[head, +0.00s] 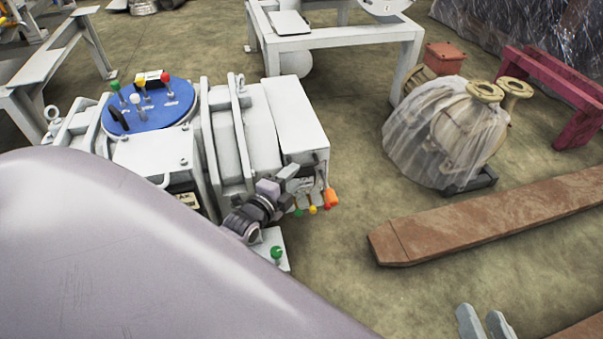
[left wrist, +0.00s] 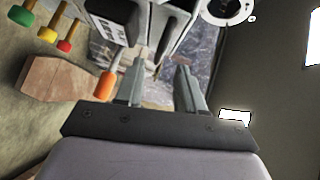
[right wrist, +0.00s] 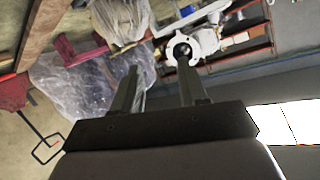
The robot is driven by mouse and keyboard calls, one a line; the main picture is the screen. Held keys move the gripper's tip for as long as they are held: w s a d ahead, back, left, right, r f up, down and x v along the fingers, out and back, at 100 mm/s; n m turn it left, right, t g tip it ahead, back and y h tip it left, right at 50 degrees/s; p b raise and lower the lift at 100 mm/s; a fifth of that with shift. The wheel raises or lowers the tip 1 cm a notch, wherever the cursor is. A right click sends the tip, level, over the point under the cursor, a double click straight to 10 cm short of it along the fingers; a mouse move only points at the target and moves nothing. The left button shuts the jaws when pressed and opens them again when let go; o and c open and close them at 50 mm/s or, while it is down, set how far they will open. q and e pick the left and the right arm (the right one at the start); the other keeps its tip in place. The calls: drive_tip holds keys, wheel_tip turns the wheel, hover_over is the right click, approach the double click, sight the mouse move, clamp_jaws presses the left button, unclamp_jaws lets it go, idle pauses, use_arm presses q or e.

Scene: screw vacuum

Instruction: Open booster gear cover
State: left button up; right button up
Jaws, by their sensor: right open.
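The vacuum machine (head: 215,140) stands at the left, a white housing with a boxy end (head: 300,120). Which panel is the booster gear cover I cannot tell for sure. Below the boxy end sit an orange handle (head: 330,198), a yellow one (head: 313,209) and a green one. My left gripper (head: 290,187) is beside the lower front of this end. In the left wrist view its fingers (left wrist: 161,82) are apart with nothing between them, and the orange handle (left wrist: 106,84) is just left of them. My right gripper (head: 484,322) is open and empty at the lower right, far from the machine.
A blue disc (head: 150,105) with coloured knobs tops the machine. A white bench frame (head: 345,48) stands behind. A plastic-wrapped pump (head: 445,135) and a brown beam (head: 490,215) lie to the right. Bare floor lies between machine and beam. My arm hides the lower left.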

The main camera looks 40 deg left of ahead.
use_arm(q)
drive_tip(key=shift+w+a+f+b, duration=0.15)
drive_tip(key=shift+w+b, duration=0.4)
drive_tip(key=shift+w, duration=0.7)
drive_tip(key=shift+w+f+b, duration=0.25)
drive_tip(key=shift+w+b, duration=0.3)
drive_tip(key=shift+w, duration=0.7)
use_arm(e)
drive_tip(key=shift+s+d+n+t+h, duration=0.25)
drive_tip(key=shift+d+n+t, duration=0.3)
drive_tip(key=shift+d, duration=0.3)
use_arm(q)
drive_tip(key=shift+c, duration=0.3)
clamp_jaws()
